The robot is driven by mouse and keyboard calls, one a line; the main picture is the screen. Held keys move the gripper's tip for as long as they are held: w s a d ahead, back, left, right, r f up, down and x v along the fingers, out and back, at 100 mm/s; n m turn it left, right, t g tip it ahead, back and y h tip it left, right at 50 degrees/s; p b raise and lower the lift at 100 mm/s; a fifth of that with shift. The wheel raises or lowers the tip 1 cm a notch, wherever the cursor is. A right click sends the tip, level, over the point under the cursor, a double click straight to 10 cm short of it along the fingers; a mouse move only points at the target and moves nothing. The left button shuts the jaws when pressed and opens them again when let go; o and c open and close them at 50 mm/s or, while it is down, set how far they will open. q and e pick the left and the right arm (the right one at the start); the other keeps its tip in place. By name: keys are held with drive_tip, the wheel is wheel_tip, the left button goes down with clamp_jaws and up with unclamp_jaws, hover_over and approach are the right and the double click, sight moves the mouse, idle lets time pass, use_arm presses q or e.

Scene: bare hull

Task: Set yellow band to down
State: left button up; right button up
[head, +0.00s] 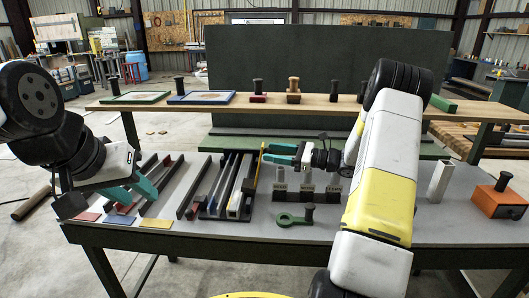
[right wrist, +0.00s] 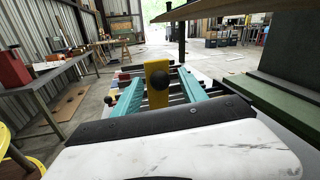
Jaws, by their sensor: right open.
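The yellow band (head: 258,168) shows in the head view as a thin upright strip beside the dark rails on the grey table. My right gripper (right wrist: 158,90) is open and points left in the head view. My left gripper (head: 138,194) is at the left of the table, its teal fingers apart, above the flat colored plates.
Dark rails (head: 190,187) lie left of the band. An orange box (head: 497,201) stands at the far right. A wooden shelf (head: 330,107) with knobbed items runs behind.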

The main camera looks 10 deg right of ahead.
clamp_jaws()
idle(1.3)
